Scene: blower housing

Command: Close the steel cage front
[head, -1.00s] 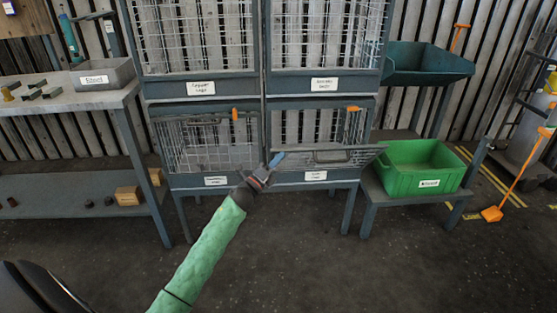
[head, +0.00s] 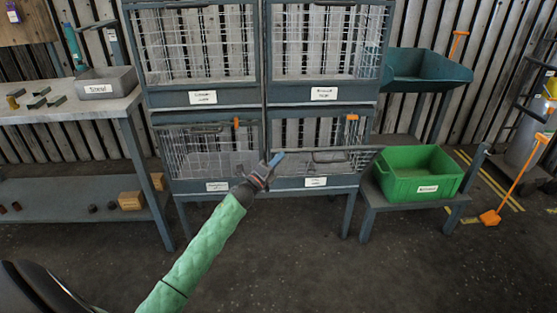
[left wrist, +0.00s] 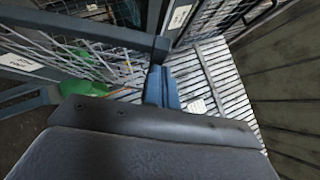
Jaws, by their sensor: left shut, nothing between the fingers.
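A rack holds several wire cages with grey frames. The lower right cage has its mesh front (head: 345,162) swung down and outward, with a dark handle on it. The label on the frame below it (head: 316,182) is too small to read, so I cannot confirm which cage is the steel one. My left gripper (head: 276,158) is shut and empty at the left end of that lowered front; I cannot tell whether it touches it. In the left wrist view its blue fingers (left wrist: 161,87) show beside a dark frame bar and mesh (left wrist: 75,55). My right gripper is not in view.
The lower left cage front (head: 212,155) stands upright. An orange latch (head: 352,118) is at the lower right cage's upper right. A green bin (head: 420,190) stands close to the right, a workbench (head: 75,115) to the left. The floor in front is clear.

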